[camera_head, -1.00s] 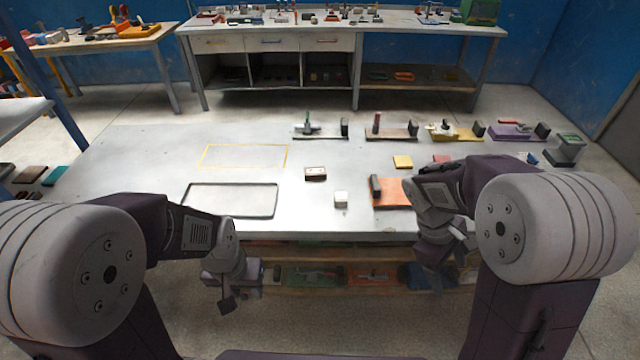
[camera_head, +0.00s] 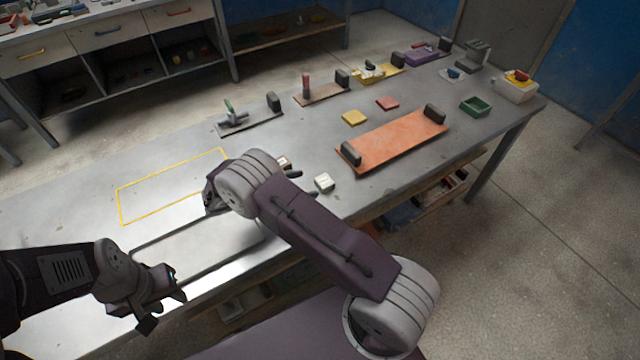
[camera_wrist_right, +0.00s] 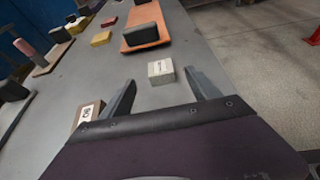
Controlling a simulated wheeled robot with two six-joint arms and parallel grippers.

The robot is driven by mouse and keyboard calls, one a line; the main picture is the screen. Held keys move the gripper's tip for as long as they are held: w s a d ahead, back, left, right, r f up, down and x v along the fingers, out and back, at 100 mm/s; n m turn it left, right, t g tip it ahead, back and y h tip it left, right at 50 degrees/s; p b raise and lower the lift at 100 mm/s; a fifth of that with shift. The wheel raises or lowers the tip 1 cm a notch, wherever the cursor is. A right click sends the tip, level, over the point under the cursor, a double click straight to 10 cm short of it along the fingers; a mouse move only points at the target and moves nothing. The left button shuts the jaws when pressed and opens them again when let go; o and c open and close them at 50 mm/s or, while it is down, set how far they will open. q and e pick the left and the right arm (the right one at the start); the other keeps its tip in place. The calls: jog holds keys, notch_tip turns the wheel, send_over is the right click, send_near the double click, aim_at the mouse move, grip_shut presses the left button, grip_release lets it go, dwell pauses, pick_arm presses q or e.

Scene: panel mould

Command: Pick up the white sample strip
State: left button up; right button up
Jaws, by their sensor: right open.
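A small white block (camera_head: 324,182) with dark marks on top sits near the table's front edge. It is the only small white piece I see, and I cannot tell for sure that it is the sample strip. In the right wrist view the white block (camera_wrist_right: 160,73) lies ahead, between the lines of my fingers. My right gripper (camera_head: 295,183) is open and empty, just left of the block in the head view; its fingers also show in the right wrist view (camera_wrist_right: 160,86). My left gripper (camera_head: 166,311) looks open and empty at the lower left.
A brown block with a white label (camera_wrist_right: 88,112) lies close to my right gripper's left finger. An orange panel (camera_head: 392,141) with dark end blocks, a yellow square (camera_head: 354,118) and a red square (camera_head: 387,103) lie beyond. A tray (camera_head: 205,244) is partly hidden by my arm.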

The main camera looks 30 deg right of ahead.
aim_at(322, 182)
jog(key=shift+w+d+f, duration=0.25)
jog(key=shift+d, duration=0.2)
jog(key=shift+x, duration=1.15)
jog(key=p+x, duration=0.1)
jog(key=x, duration=0.3)
jog(key=shift+s+d+f, duration=0.2)
jog(key=shift+w+d+f, duration=0.15)
jog(key=shift+d+f, duration=0.1)
jog(key=shift+d, duration=0.2)
jog(key=c, duration=1.5)
jog(key=shift+r, duration=0.6)
notch_tip(322, 182, up, 3)
jog(key=shift+f, duration=0.1)
jog(key=s+d+r, duration=0.1)
jog(key=d+r, duration=0.1)
jog(key=d, duration=0.1)
jog(key=s+d+r, duration=0.1)
jog(key=d+r, duration=0.1)
jog(key=d, duration=0.2)
jog(key=s+d+r, duration=0.2)
jog(key=d+r, duration=0.1)
jog(key=d, duration=0.1)
